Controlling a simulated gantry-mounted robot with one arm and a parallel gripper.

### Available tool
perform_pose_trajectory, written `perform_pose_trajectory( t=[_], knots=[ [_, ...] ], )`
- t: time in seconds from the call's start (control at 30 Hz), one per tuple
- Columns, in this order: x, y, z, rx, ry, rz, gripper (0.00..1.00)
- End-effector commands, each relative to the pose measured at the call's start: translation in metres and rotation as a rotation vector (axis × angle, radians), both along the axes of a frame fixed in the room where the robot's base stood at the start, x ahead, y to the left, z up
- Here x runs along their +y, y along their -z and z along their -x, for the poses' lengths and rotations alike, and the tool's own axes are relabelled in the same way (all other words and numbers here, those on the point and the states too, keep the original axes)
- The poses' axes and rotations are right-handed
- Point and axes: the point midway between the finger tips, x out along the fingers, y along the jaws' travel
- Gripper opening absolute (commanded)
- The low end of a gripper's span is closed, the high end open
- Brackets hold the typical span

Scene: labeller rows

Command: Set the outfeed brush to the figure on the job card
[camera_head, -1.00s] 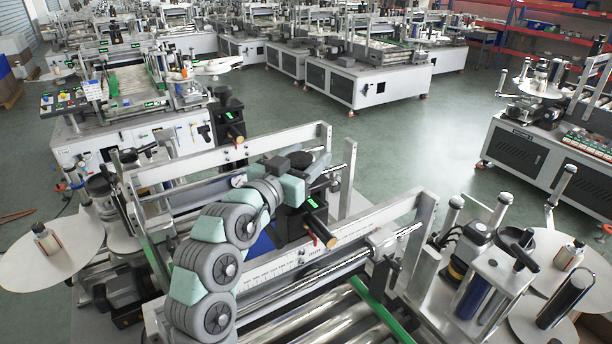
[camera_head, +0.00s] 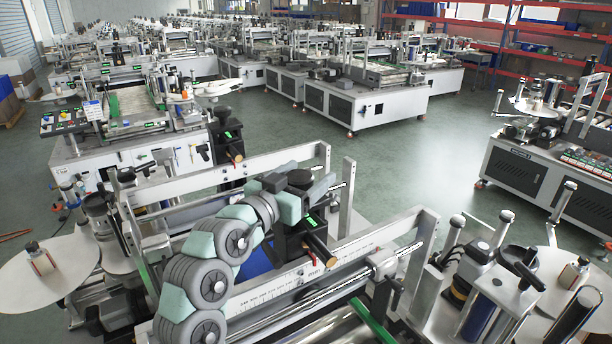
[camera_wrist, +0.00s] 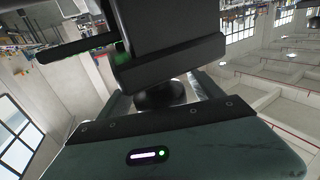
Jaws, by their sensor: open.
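My gripper (camera_head: 306,181) is at the end of my jointed arm, beside the top of a black unit in the head view. Its fingers are hard to make out there. In the wrist view its dark green body, with a lit strip, fills the bottom. The black unit (camera_head: 293,246) has a small green display (camera_head: 309,222) and a brass-coloured handle (camera_head: 319,251) with a red tip. Its figures are too small to read. A black block with a round black part below it lies ahead in the wrist view. I cannot tell which part is the outfeed brush. No job card is readable.
A ruled metal rail (camera_head: 285,287) and long bars cross the near machine. Label discs (camera_head: 50,270) and posts stand at its sides. A second labeller (camera_head: 130,150) stands behind left, with a white-blue card (camera_head: 93,110). Green floor (camera_head: 420,150) is open beyond.

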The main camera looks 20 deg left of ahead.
Motion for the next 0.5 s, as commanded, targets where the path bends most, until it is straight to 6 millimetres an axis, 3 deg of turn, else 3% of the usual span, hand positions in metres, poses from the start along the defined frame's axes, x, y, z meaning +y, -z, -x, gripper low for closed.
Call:
perform_pose_trajectory(
  t=[0.17, 0.5],
  knots=[
    [0.004, 0.001, 0.012, -0.001, -0.002, 0.001, 0.75],
    [0.02, 0.001, 0.077, -0.002, -0.004, -0.001, 0.75]
  ],
)
